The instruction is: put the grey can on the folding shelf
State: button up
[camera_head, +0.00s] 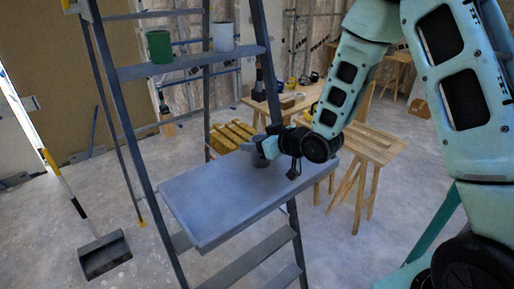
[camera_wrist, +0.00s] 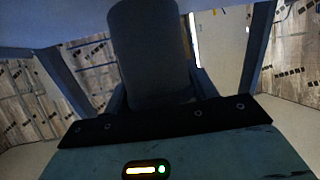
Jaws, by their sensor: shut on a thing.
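The grey can (camera_wrist: 150,55) is between the fingers of my gripper in the wrist view and fills the upper middle of that picture. My gripper (camera_head: 264,150) is shut on it, at the far right part of the folding shelf in the head view. The folding shelf (camera_head: 215,205) is a blue-grey panel on the ladder, folded out about level, and its visible top is bare.
A green can (camera_head: 159,47) and a pale grey can (camera_head: 223,37) stand on the ladder's upper step (camera_head: 190,62). The ladder's side rails (camera_head: 120,120) flank the shelf. A wooden bench (camera_head: 370,145) stands behind right. A long-handled dustpan (camera_head: 104,255) is at left.

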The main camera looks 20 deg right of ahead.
jog(key=shift+f, duration=1.25)
jog(key=shift+f, duration=0.1)
jog(key=o, duration=1.1)
jog(key=shift+p, duration=0.35)
jog(key=shift+s+d+b, duration=0.2)
jog(key=shift+s+b, duration=0.1)
jog(key=p+v, duration=1.1)
jog(key=p, duration=0.1)
jog(key=shift+r+p, duration=0.3)
jog(key=shift+p, duration=0.1)
